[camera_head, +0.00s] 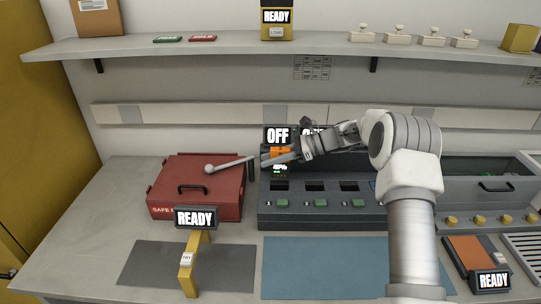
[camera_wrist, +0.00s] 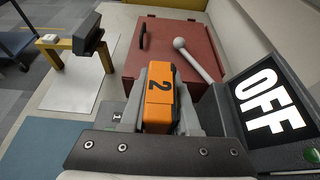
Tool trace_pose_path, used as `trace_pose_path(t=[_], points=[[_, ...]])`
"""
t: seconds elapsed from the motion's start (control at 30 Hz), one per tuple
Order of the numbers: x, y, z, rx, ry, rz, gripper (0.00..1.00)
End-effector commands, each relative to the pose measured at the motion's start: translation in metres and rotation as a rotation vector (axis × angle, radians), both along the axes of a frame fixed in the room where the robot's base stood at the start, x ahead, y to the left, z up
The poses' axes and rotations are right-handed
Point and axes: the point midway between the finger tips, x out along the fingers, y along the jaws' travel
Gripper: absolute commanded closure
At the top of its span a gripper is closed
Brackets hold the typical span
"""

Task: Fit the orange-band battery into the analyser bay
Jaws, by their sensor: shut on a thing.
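My gripper (camera_head: 272,157) is shut on the orange-band battery (camera_wrist: 160,104), whose orange top shows a black 2 in the wrist view. In the head view the battery's orange part (camera_head: 280,151) is over the left end of the dark analyser (camera_head: 330,212). The analyser has several dark square openings (camera_head: 318,187) with green buttons below them. A screen reading OFF (camera_head: 277,136) stands behind the battery; it is large at the right of the wrist view (camera_wrist: 268,104). I cannot tell whether the battery's lower end is inside an opening.
A red case (camera_head: 190,180) with a dark handle is left of the analyser, and a white ball-ended lever (camera_head: 230,163) reaches over it. A yellow stand with a READY screen (camera_head: 196,217) is in front. A shelf (camera_head: 200,45) runs above.

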Motion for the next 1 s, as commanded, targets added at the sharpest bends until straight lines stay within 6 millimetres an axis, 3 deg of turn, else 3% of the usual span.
trace_pose_path(t=[0.2, 0.4, 1.0], points=[[0.000, 0.000, -0.024, 0.000, 0.000, 0.001, 1.00], [0.000, 0.000, -0.036, 0.001, -0.001, 0.001, 1.00], [0.000, 0.000, -0.037, 0.000, -0.001, 0.000, 1.00]])
